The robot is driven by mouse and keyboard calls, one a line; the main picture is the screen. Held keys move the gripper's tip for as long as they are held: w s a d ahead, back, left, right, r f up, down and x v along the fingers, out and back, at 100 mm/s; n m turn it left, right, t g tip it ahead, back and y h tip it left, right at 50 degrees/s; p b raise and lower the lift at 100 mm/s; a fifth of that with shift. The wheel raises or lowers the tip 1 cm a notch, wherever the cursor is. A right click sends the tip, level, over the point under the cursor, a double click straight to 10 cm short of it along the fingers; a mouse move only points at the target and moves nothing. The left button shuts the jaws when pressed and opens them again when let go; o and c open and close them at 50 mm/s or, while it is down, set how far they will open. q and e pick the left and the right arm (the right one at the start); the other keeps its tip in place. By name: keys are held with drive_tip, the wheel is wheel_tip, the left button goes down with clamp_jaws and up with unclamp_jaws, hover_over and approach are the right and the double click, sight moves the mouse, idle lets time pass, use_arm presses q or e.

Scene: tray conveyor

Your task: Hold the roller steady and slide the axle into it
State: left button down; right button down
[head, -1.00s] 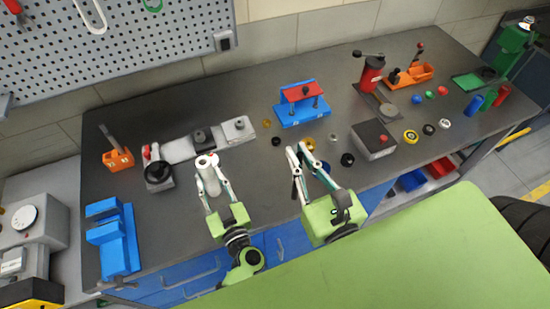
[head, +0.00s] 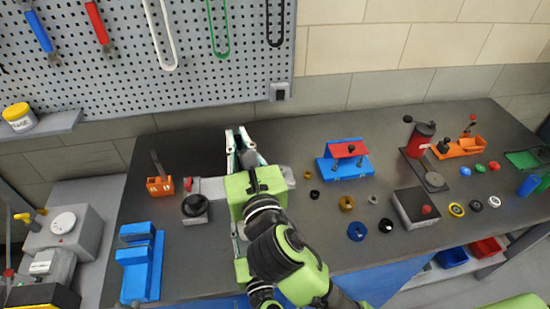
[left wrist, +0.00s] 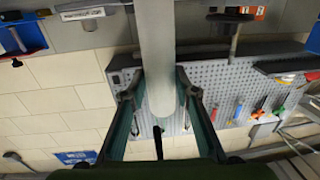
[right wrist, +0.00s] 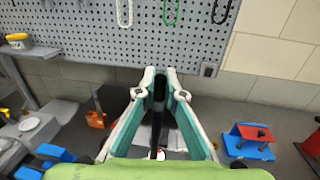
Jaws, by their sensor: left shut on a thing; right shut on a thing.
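My right gripper (head: 238,138) is raised over the left-centre of the bench in the head view. In the right wrist view its fingers (right wrist: 160,78) are shut on the axle (right wrist: 158,98), a thin dark rod that points down between them. My left gripper (left wrist: 160,88) is shut on the roller (left wrist: 160,55), a pale grey cylinder that runs between its fingers in the left wrist view. Whether the axle touches or enters the roller cannot be told.
A blue fixture with a red top (head: 345,160) stands right of my arms. A blue vise (head: 142,262) and an orange holder (head: 160,187) stand to the left. Several small rings and a grey box (head: 416,208) lie further right. A pegboard (head: 150,60) rises behind.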

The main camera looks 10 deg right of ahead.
drive_tip(key=shift+w+a+r+y, duration=0.25)
drive_tip(key=shift+a+r, duration=0.25)
drive_tip(key=shift+a, duration=0.25)
drive_tip(key=shift+s+n, duration=0.1)
drive_tip(key=shift+n, duration=0.2)
drive_tip(key=shift+f, duration=2.1)
drive_tip(key=shift+f, duration=2.9)
drive_tip(key=c, duration=2)
unclamp_jaws()
drive_tip(key=shift+c, duration=0.2)
